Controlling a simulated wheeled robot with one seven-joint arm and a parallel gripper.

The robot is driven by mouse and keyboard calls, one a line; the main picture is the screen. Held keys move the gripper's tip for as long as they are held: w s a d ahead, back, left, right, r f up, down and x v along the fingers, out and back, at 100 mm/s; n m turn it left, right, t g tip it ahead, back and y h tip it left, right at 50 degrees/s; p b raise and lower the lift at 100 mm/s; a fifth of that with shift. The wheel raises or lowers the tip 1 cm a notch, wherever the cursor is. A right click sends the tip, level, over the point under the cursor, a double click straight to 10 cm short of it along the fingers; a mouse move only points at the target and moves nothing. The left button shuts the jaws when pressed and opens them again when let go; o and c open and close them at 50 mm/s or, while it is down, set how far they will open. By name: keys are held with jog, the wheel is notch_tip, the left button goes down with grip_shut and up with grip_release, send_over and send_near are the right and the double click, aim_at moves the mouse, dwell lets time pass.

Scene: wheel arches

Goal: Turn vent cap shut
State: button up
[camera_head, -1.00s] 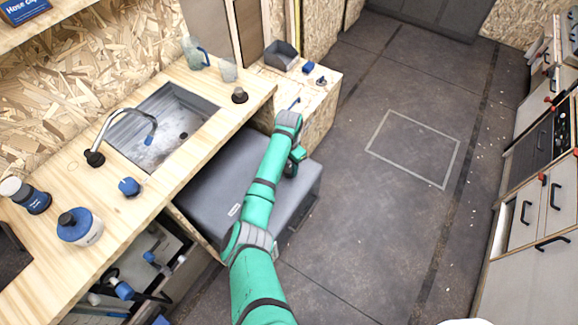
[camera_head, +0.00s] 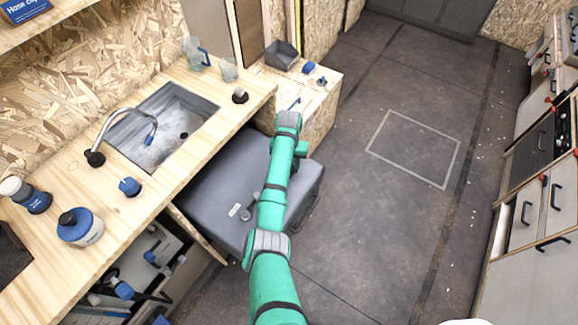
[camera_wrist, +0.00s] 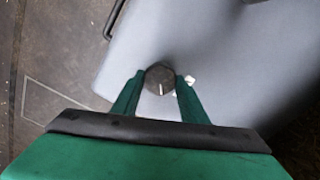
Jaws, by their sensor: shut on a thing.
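The vent cap (camera_wrist: 158,74) is a small dark round knob with a white line on its top, seen in the wrist view. The line points toward my gripper's palm. The cap sits on a grey tank (camera_wrist: 225,45). My gripper (camera_wrist: 160,82) is shut on the cap, one green finger on each side. In the head view the grey tank (camera_head: 222,190) stands beside and partly under the wooden counter.
A small dark fitting (camera_head: 245,214) and a pale label lie on the tank's near part. The counter (camera_head: 165,190) holds a sink (camera_head: 160,130), a blue-lidded jar (camera_head: 80,227) and a blue knob (camera_head: 130,187). Open floor (camera_head: 370,230) lies right, with cabinets at the far right.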

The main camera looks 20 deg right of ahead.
jog(key=n, duration=0.5)
jog(key=shift+s+n, duration=0.1)
jog(key=shift+n, duration=2.5)
jog(key=o, duration=1)
jog(key=shift+o, duration=0.2)
jog(key=shift+r, duration=0.1)
notch_tip(320, 180, up, 11)
